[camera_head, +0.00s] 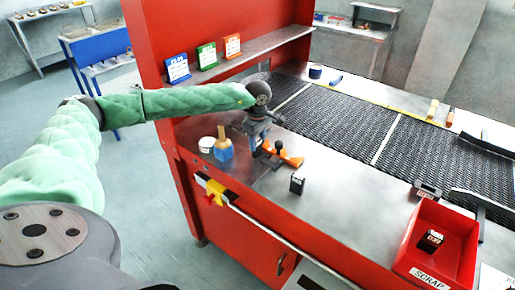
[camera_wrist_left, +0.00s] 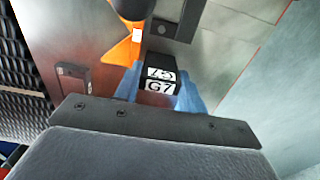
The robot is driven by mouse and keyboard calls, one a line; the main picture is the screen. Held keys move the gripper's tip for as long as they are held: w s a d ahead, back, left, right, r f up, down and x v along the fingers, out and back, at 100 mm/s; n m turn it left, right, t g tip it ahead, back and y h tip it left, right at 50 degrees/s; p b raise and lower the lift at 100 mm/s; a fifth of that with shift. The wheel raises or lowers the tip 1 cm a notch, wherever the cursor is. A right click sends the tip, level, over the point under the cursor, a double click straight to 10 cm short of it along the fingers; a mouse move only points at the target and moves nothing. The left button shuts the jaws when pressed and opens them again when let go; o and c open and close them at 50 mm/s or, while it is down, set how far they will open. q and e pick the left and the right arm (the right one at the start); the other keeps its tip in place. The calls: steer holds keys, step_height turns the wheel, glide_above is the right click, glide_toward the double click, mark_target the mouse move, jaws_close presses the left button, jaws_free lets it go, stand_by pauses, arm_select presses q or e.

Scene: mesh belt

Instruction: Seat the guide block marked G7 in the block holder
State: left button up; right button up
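The guide block marked G7 (camera_wrist_left: 159,79) is black with white labels that read 7.5 and G7. My right gripper is out of view.
An orange piece with a dark knob (camera_head: 289,158) lies close beside the gripper. A red SCRAP bin (camera_head: 465,249), with a block (camera_head: 432,239) inside, is at right. The mesh belt (camera_head: 340,120) runs behind.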

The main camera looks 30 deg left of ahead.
arm_select(q)
steer(key=c, duration=0.3)
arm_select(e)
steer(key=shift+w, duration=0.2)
arm_select(q)
steer(key=shift+r, duration=0.1)
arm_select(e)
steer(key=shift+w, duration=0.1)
